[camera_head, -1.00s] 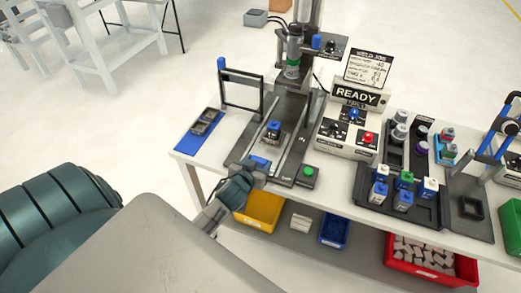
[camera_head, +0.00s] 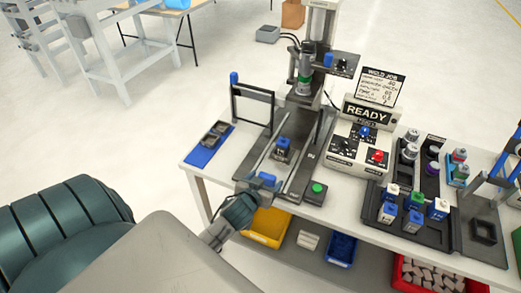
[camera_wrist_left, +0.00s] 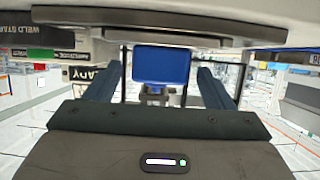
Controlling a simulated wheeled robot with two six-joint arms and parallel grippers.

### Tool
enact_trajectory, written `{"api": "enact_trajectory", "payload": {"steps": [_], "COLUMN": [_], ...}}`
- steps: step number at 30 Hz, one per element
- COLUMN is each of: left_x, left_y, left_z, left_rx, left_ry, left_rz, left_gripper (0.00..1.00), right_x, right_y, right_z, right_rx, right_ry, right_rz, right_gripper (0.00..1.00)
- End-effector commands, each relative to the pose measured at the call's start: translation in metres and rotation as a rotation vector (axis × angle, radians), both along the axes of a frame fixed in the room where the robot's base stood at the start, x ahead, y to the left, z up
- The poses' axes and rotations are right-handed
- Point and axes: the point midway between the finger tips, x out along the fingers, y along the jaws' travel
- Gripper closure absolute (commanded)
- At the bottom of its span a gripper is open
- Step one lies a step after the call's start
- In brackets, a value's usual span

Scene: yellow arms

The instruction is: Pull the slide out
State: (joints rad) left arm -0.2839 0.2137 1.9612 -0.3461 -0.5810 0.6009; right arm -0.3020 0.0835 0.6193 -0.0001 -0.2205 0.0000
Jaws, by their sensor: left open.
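The slide sits on a dark base with two pale rails (camera_head: 304,168) on the white table, under a press-like column. A small block with a blue top (camera_head: 283,143) stands on it, between the rails. At the near end is a blue handle (camera_head: 266,179). My left gripper (camera_head: 258,187) is at this handle. In the left wrist view the blue handle (camera_wrist_left: 161,64) shows between the two spread fingers, with a gap on each side. The left gripper is open; its fingertips are partly hidden in the head view. My right gripper is not in view.
A green button box (camera_head: 316,192) stands just right of the handle. Left are a black frame (camera_head: 252,90) and a blue mat (camera_head: 200,155). Right are a control box reading READY (camera_head: 367,112) and dark trays of bottles (camera_head: 405,235). Bins (camera_head: 268,228) sit on the shelf below.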

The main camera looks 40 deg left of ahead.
Motion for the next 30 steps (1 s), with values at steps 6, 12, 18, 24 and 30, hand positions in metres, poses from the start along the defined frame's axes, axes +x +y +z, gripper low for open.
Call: {"api": "enact_trajectory", "payload": {"steps": [6,12,18,24,30], "left_x": [-0.030,-0.066,-0.090,-0.097,-0.097], "left_y": [-0.007,-0.016,-0.022,-0.023,-0.023], "left_z": [0.008,0.024,0.036,0.041,0.041], "left_rx": [0.001,0.000,0.000,0.000,0.000], "left_ry": [0.000,0.000,-0.001,-0.001,-0.001], "left_rz": [-0.001,-0.001,0.000,0.000,0.000], "left_gripper": [0.24,0.24,0.24,0.24,0.24], "right_x": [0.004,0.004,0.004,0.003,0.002], "right_y": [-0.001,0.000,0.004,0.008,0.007], "right_z": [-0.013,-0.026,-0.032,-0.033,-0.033], "right_rx": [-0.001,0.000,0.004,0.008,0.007], "right_ry": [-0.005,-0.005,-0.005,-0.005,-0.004], "right_rz": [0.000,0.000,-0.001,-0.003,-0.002], "right_gripper": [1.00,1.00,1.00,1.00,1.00]}}
